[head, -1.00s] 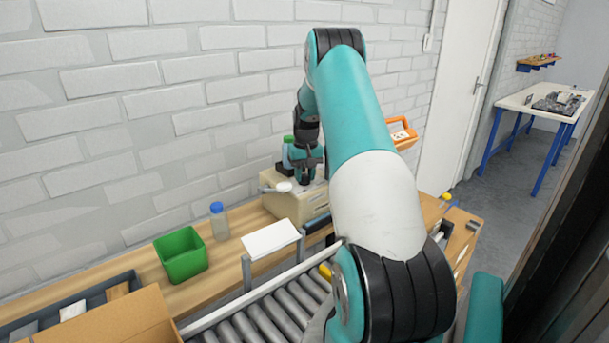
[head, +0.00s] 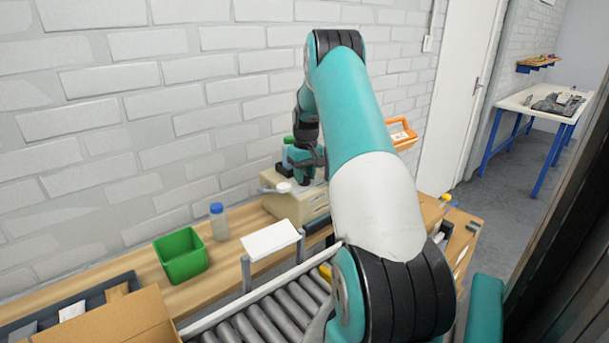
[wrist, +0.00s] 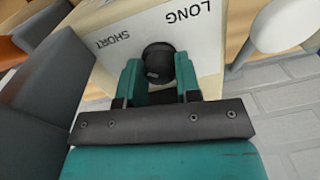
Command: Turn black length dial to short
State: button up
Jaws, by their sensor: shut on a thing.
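The black length dial (wrist: 158,60) is a round knob on the top face of a beige machine (wrist: 108,62), seen in the wrist view. The words SHORT and LONG are printed on that face beyond the dial, SHORT to the left and LONG to the right. My gripper (wrist: 158,72) has its two teal fingers closed on the dial, one on each side. The dial's pointer mark cannot be made out. In the head view the beige machine (head: 290,206) stands on the wooden bench, and my gripper (head: 308,180) is at its top; the dial is hidden there.
A white lever-like part (head: 284,187) sticks out at the machine's left. A white plate (head: 270,240), a blue-capped bottle (head: 218,222) and a green bin (head: 181,256) stand to the left. A roller conveyor (head: 262,318) runs in front. A brick wall (head: 150,120) is close behind.

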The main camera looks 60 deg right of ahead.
aim_at(306, 175)
jog(key=o, duration=0.9)
jog(key=r, duration=0.5)
jog(key=r+b, duration=0.1)
jog(key=r, duration=0.5)
jog(key=r+b, duration=0.1)
jog(key=r, duration=0.5)
jog(key=shift+s+d+r, duration=0.1)
jog(key=shift+d+r, duration=0.15)
